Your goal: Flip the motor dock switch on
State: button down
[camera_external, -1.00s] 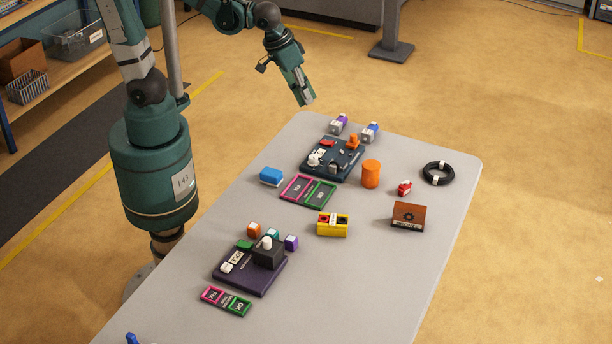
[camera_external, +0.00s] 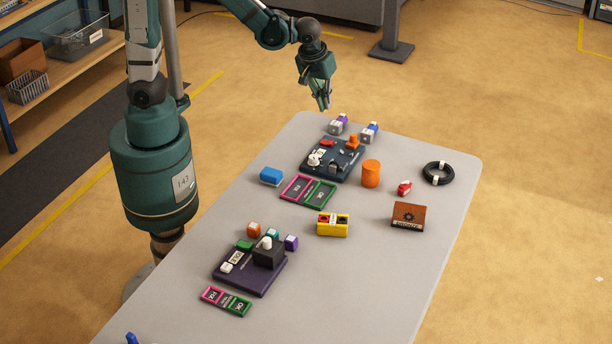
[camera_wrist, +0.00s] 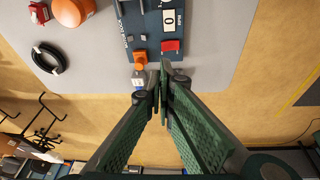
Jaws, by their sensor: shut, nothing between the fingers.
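A dark blue board (camera_external: 318,172) lies near the far end of the table, carrying a red part (camera_external: 328,142), an orange part (camera_external: 353,142) and white parts. In the wrist view the board (camera_wrist: 150,22) shows a 0 plate, the red part (camera_wrist: 171,46) and the orange part (camera_wrist: 140,57). I cannot tell which part is the switch or how it is set. My gripper (camera_external: 323,106) is shut and empty, above the table's far edge, pointing down; its fingertips (camera_wrist: 164,68) appear just below the board in the wrist view.
Two small purple and blue-topped blocks (camera_external: 369,132) stand behind the board. An orange cylinder (camera_external: 371,174), a red item (camera_external: 404,188) and a black ring (camera_external: 427,180) are at its right. Pink and green frames (camera_external: 297,188) lie in front. A purple board (camera_external: 236,283) is nearer.

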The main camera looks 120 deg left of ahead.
jog(key=shift+s+a+f+n, duration=0.15)
jog(key=shift+a+f+n, duration=0.45)
jog(key=shift+a+f, duration=0.3)
jog(key=shift+r, duration=0.15)
jog(key=shift+a+f, duration=0.1)
jog(key=shift+f, duration=0.1)
jog(key=b, duration=0.2)
send_over(327, 143)
jog(key=w+a, duration=0.1)
jog(key=a, duration=0.1)
jog(key=shift+d+f, duration=0.15)
jog(key=shift+f, duration=2.35)
jog(key=shift+d+f, duration=0.1)
jog(key=shift+f, duration=2.4)
jog(key=shift+w+f+b, duration=0.15)
jog(key=shift+f+b, duration=0.1)
jog(key=shift+f, duration=0.55)
jog(key=shift+w+f+b, duration=0.15)
jog(key=shift+f+b, duration=0.05)
jog(key=shift+f, duration=0.6)
